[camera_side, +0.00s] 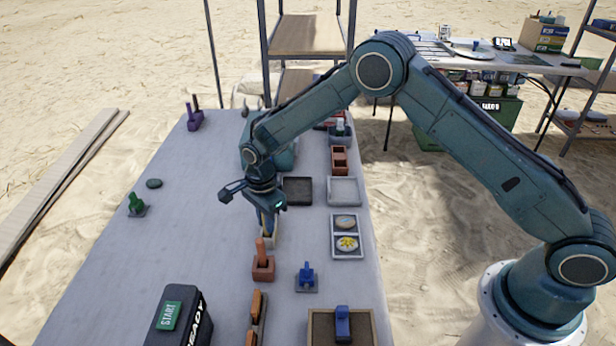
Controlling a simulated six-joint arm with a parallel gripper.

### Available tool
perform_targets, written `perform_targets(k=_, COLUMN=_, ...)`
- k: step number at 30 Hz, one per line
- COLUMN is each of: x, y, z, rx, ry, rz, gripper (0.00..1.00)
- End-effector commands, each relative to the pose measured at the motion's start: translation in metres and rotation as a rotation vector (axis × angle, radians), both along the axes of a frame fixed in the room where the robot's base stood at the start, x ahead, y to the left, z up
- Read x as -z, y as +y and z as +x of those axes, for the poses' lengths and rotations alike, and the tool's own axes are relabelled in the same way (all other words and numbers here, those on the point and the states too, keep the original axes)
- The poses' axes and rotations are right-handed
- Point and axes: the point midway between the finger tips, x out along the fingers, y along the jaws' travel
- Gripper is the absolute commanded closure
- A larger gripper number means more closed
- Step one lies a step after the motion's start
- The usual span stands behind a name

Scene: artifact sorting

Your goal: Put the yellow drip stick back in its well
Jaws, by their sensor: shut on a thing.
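My gripper (268,230) points down over the table, right of its middle, and is shut on the yellow drip stick, which is mostly hidden by the fingers. A pale yellow block-like well (272,240) shows right at and below the fingertips, partly covered by them. The stick looks upright at the well. I cannot tell how deep it sits in it.
An orange-brown stick in its well (263,262) stands just in front of my gripper. A blue stick (307,275) is front right, a green one (137,203) at left, and a purple one (194,120) at back left. A two-part tray (347,236) lies right.

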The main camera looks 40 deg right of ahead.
Motion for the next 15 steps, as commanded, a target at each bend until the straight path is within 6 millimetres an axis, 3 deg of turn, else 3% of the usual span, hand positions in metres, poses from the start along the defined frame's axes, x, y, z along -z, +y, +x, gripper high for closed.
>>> perform_targets(k=1, x=0.0006, y=0.0, z=0.0001, rx=0.0, ry=0.0, rz=0.0, gripper=0.8)
perform_targets(k=4, x=0.0004, y=0.0, z=0.0001, rx=0.0, ry=0.0, rz=0.0, gripper=0.62)
perform_targets(k=15, x=-0.0016, y=0.0001, z=0.0002, rx=0.0, ry=-0.001, rz=0.0, gripper=0.62)
